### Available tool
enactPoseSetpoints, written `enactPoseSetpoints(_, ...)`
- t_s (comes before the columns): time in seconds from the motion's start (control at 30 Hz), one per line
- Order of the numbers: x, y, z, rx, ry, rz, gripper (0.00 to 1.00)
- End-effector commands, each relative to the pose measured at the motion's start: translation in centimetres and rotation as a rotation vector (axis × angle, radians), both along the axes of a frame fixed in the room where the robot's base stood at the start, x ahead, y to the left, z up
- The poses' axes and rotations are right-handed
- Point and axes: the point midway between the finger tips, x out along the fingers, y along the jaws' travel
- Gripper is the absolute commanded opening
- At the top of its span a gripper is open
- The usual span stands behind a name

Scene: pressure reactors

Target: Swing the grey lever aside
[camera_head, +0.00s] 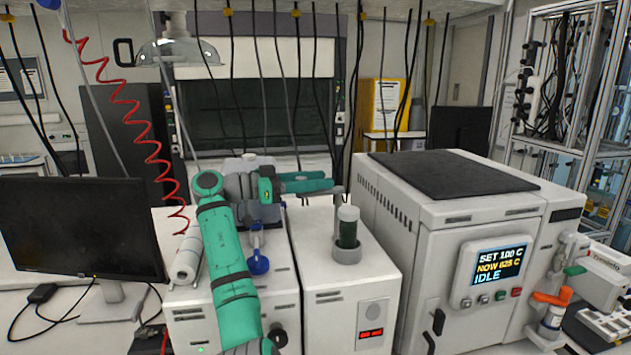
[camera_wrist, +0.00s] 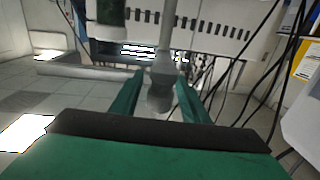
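The grey lever (camera_head: 338,196) shows in the head view as a small grey piece beside the dark green glass vessel (camera_head: 347,232), which stands in a grey collar on the middle white unit. My green gripper (camera_head: 328,184) reaches to the lever from the left. In the wrist view the lever (camera_wrist: 168,38) comes down from the top edge and ends in a thicker grey knob. The fingers of my gripper (camera_wrist: 160,76) stand apart on either side of this knob, with narrow gaps visible. I cannot tell whether either finger touches it.
A large white furnace (camera_head: 472,213) with a lit display stands right of the middle unit (camera_head: 318,285). A black monitor (camera_head: 75,235) stands at the left. A red coiled hose (camera_head: 130,110) and several black cables hang behind. A white cylinder (camera_head: 187,260) lies left of my arm.

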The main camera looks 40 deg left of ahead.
Motion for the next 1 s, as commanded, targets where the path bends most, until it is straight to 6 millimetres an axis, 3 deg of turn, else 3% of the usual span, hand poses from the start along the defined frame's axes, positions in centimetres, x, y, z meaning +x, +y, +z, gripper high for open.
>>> enactPoseSetpoints(0.27,-1.0,0.8,0.1,0.001,-0.001,0.003,0.42)
enactPoseSetpoints(0.7,-7.1,5.2,0.1,-0.001,-0.001,0.002,0.42)
enactPoseSetpoints(1.0,-8.8,6.4,0.0,0.0,0.0,0.001,0.42)
